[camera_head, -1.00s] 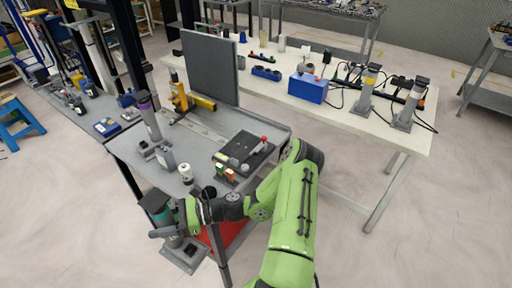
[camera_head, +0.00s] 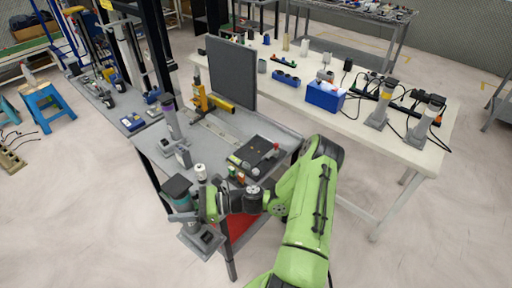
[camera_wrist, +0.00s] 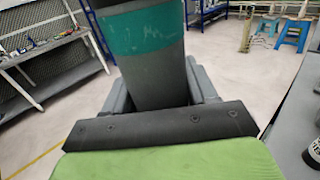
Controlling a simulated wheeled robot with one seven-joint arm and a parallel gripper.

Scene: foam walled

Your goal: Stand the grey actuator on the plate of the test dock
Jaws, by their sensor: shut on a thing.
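The grey actuator (camera_head: 183,208) has a dark top, a teal band and a wide base. My gripper (camera_head: 190,215) is shut on its body and holds it upright, off the near left edge of the grey bench. In the wrist view, the actuator (camera_wrist: 155,65) stands between the jaws, and its lower part is hidden by my gripper. A low dark plate unit with a red knob (camera_head: 257,153) lies on the bench, right of the actuator. It looks like the test dock, with its plate bare.
The grey bench (camera_head: 215,150) also bears a purple-ringed actuator (camera_head: 172,122), a yellow device (camera_head: 201,94), a small white-topped cylinder (camera_head: 201,173) and an upright dark panel (camera_head: 232,72). A white table (camera_head: 350,118) with a blue box and other actuators stands behind. Open floor lies left.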

